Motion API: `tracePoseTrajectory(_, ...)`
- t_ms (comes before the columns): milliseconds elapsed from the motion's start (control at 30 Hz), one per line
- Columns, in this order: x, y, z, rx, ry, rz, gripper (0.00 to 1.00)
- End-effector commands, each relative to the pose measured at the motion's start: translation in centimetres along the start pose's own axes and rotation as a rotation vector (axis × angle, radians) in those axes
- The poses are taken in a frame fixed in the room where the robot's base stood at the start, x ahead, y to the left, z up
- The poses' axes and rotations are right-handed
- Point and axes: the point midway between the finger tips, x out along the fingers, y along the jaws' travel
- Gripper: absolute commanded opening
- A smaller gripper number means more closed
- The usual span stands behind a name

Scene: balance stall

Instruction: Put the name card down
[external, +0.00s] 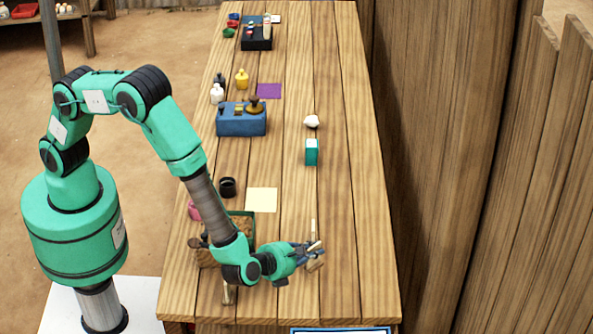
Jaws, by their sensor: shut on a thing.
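My gripper (314,250) is above the near right part of the wooden table (350,240), pointing right. It is shut on a thin, pale cream piece, which looks like the name card (314,227). The card's edge stands up above the fingers, and a tan part shows below them. The fingers hide its middle, and its face and any writing cannot be made out. I cannot tell whether its lower edge touches the table.
A cream square (261,200), black cup (227,187) and green-rimmed tray (248,214) lie left of my gripper. A teal box (312,152) and white lump (312,121) stand farther back. A blue box (241,122) is back left. The table's right side is clear.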

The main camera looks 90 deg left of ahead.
Motion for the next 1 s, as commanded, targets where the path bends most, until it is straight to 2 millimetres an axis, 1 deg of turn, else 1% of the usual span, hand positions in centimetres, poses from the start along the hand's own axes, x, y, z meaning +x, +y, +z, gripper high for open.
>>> tracePoseTrajectory(33,0.3,0.1,-0.7,0.002,0.000,0.001,0.00)
tracePoseTrajectory(100,0.6,0.0,-1.5,0.003,0.001,0.001,0.00)
tracePoseTrajectory(233,1.1,0.0,-2.6,0.001,0.000,0.001,0.00)
tracePoseTrajectory(733,1.3,0.0,-3.1,0.001,0.000,0.000,0.00)
tracePoseTrajectory(767,1.3,0.0,-3.0,0.001,0.000,0.000,0.15)
tracePoseTrajectory(800,1.2,0.0,-3.0,0.001,0.000,0.000,0.23)
tracePoseTrajectory(833,1.2,0.0,-3.0,0.001,0.000,0.000,0.29)
tracePoseTrajectory(1000,1.2,0.0,-3.0,0.001,0.000,0.000,0.30)
